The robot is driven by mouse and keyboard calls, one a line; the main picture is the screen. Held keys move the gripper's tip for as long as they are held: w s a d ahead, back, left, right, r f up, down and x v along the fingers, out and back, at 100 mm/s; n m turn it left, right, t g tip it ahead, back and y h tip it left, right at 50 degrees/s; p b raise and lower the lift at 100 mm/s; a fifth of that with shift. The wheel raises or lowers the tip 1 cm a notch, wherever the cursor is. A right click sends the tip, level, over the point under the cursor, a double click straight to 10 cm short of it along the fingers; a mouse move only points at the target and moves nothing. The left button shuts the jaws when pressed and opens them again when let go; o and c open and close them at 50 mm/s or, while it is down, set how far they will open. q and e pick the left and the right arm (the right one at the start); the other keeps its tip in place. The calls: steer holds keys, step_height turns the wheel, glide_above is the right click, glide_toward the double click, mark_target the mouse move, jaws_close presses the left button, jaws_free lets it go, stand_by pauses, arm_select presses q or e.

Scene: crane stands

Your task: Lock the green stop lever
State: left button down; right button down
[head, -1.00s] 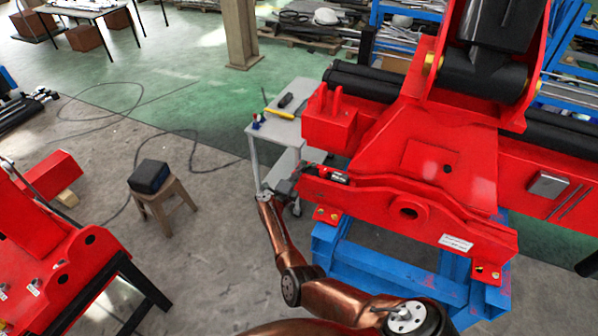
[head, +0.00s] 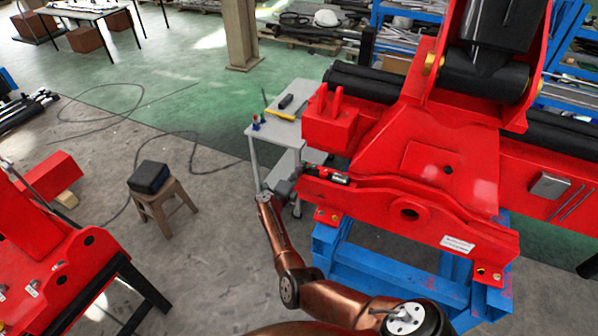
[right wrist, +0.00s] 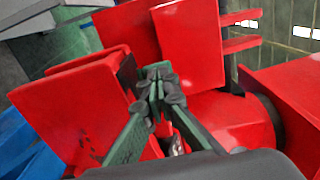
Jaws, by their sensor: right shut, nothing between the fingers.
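The red crane frame (head: 420,215) rests on a blue stand. My right gripper (head: 296,174) is at the left end of its front beam, beside a small dark and silver fitting (head: 338,178) in a recess there. In the right wrist view the two dark green fingers of my right gripper (right wrist: 158,88) meet at their tips, shut and empty, in front of red plates (right wrist: 78,105). I cannot make out a green stop lever clearly in either view; the gripper may hide it. My left gripper is not in view.
A grey trolley (head: 252,133) with a yellow tool stands just behind my right gripper. A stool (head: 165,207) with a black box stands to the left. Another red machine part (head: 45,255) is at the lower left. The floor between is open, with a cable on it.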

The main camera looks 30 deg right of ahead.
steer(key=shift+a, duration=0.1)
stand_by(0.7)
